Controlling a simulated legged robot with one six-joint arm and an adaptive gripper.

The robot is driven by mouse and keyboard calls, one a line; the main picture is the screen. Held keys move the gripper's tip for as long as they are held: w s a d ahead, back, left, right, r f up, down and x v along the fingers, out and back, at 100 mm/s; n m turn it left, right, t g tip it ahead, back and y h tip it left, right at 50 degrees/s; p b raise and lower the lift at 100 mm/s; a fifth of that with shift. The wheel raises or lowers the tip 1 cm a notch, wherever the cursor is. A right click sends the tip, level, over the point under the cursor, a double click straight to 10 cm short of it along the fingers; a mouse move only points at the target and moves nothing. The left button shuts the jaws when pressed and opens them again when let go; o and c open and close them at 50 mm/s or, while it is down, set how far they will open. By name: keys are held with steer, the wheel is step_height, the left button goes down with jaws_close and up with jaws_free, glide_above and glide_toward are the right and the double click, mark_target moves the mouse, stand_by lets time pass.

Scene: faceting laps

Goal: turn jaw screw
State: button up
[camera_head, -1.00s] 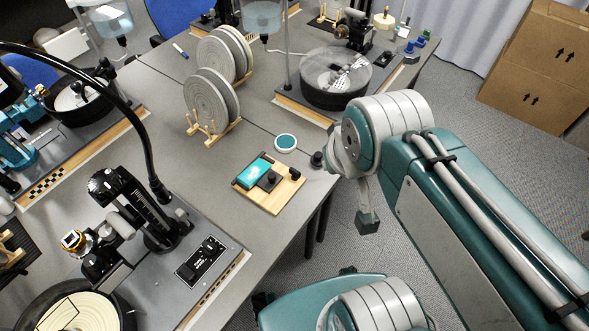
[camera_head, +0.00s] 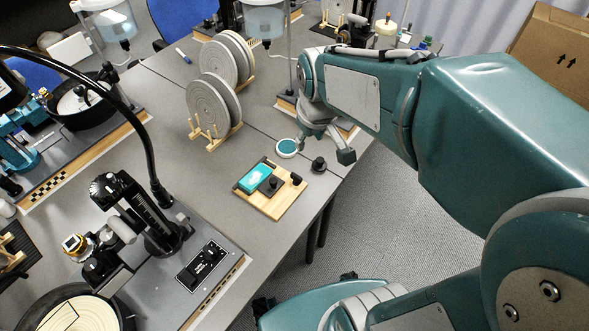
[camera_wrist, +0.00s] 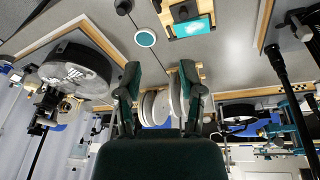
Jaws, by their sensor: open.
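A small wooden board (camera_head: 270,208) lies near the table's front edge and carries a teal block (camera_head: 254,177). A black jaw (camera_head: 270,186) sits against the block, and a black knob (camera_head: 297,179), which looks like the jaw screw's, is at the board's right end. In the wrist view the board (camera_wrist: 168,22) shows upside down at the top with its teal block (camera_wrist: 194,27). My gripper (camera_head: 322,152) is above the table behind and right of the board, apart from it. In the wrist view my gripper (camera_wrist: 160,76) has its fingers spread, with nothing between them.
Grey discs (camera_head: 212,104) stand in wooden racks behind. A faceting machine (camera_head: 140,215) with a gooseneck lamp is at the left.

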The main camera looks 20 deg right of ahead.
steer(key=w+f+n+g, duration=0.2)
steer(key=w+f, duration=0.4)
steer(key=n+g, duration=0.1)
steer(key=n, duration=0.1)
glide_above(296, 175)
step_height(296, 175, down, 9)
step_height(296, 175, down, 11)
steer(key=shift+f, duration=0.2)
jaws_close()
